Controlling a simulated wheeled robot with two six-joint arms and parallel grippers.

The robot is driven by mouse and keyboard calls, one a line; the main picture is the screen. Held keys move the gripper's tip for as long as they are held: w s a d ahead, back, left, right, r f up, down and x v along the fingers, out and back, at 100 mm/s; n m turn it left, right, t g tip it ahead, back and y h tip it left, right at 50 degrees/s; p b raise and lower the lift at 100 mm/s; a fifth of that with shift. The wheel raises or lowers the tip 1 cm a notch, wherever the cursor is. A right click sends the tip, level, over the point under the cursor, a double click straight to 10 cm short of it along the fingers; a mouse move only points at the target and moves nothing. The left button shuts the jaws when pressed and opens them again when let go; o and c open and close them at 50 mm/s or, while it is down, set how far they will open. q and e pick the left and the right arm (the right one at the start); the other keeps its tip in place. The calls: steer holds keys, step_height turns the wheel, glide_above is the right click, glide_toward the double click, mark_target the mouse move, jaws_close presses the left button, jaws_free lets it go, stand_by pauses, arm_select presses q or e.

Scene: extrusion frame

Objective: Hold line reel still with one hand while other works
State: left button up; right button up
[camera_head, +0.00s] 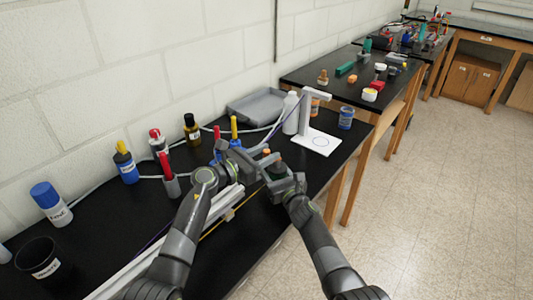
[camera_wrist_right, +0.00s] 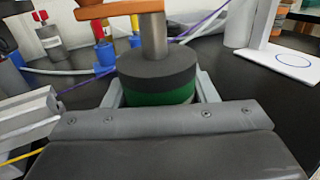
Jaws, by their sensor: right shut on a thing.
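The line reel (camera_wrist_right: 158,84) is a short upright cylinder, dark grey on top and green below. A metal post (camera_wrist_right: 153,38) rises from its middle, with an orange bar (camera_wrist_right: 115,9) across the top. My right gripper (camera_wrist_right: 158,99) is shut around the reel, one finger on each side. In the head view, the reel (camera_head: 276,169) is small and partly hidden between my grippers. My left gripper (camera_head: 258,162) is just left of it, at the near side of the bottles; its jaw gap is too small to read. A pale extrusion beam (camera_head: 174,229) runs along the bench.
A white stand (camera_head: 316,139) and blue jar (camera_head: 346,118) stand at the far right end. Purple and yellow lines cross the black bench (camera_head: 100,212).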

arm_select(q)
steer(key=shift+w+d, duration=0.2)
jaws_close()
stand_by(0.3)
steer(key=shift+w+a+f+m+g+h, duration=0.1)
steer(key=shift+w+m+g+h, duration=0.15)
steer(key=shift+m+g+h, duration=0.7)
steer(key=shift+w+a+m+g+h, duration=0.1)
steer(key=shift+w+m+g+h, duration=0.2)
steer(key=shift+m+g, duration=0.75)
steer(key=shift+g+h, duration=0.45)
steer(key=shift+g, duration=0.55)
steer(key=shift+m, duration=0.3)
steer(key=shift+g, duration=0.3)
